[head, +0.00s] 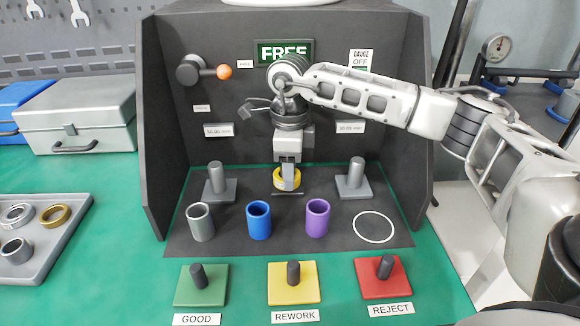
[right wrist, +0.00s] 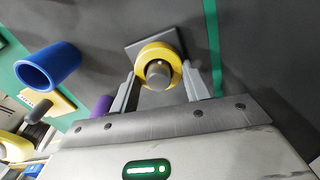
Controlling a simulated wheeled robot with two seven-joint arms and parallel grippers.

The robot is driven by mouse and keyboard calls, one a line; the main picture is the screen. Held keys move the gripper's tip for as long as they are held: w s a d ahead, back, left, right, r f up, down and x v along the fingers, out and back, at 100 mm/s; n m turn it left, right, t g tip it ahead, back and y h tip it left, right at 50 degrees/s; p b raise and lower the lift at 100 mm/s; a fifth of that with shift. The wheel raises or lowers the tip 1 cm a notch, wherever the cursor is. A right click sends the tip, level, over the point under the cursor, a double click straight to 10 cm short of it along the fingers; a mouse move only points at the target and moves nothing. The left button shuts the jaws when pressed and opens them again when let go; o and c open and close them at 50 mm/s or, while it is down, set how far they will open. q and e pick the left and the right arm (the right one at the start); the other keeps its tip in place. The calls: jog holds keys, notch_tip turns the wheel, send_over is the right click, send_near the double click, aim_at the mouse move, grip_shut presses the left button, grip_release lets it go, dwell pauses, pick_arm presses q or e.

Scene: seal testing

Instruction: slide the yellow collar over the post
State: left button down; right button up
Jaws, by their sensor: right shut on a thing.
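The yellow collar (head: 287,180) is between the fingers of my right gripper (head: 288,186), low over the middle of the dark panel. In the right wrist view the fingers of my right gripper (right wrist: 160,82) sit on both sides of the yellow collar (right wrist: 158,50) and are shut on it. A grey post (right wrist: 158,74) shows inside the collar's ring, with its square base plate (right wrist: 135,47) behind. The collar looks to be around the post, but I cannot tell how far down. In the head view my gripper hides this post. My left gripper is not in view.
Grey posts stand to the left (head: 215,178) and right (head: 356,175). Grey (head: 200,224), blue (head: 259,222) and purple (head: 317,220) cylinders stand in front, beside an empty white circle (head: 374,227). Green (head: 187,291), yellow (head: 308,290) and red (head: 373,286) pads lie nearer.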

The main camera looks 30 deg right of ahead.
dwell(0.5)
jog(key=o, duration=1.4)
jog(key=shift+c, duration=0.2)
jog(key=shift+f, duration=0.1)
jog(key=shift+r+p, duration=0.65)
jog(key=shift+r, duration=0.2)
notch_tip(320, 180, up, 7)
jog(key=p, duration=0.5)
jog(key=shift+r, duration=0.25)
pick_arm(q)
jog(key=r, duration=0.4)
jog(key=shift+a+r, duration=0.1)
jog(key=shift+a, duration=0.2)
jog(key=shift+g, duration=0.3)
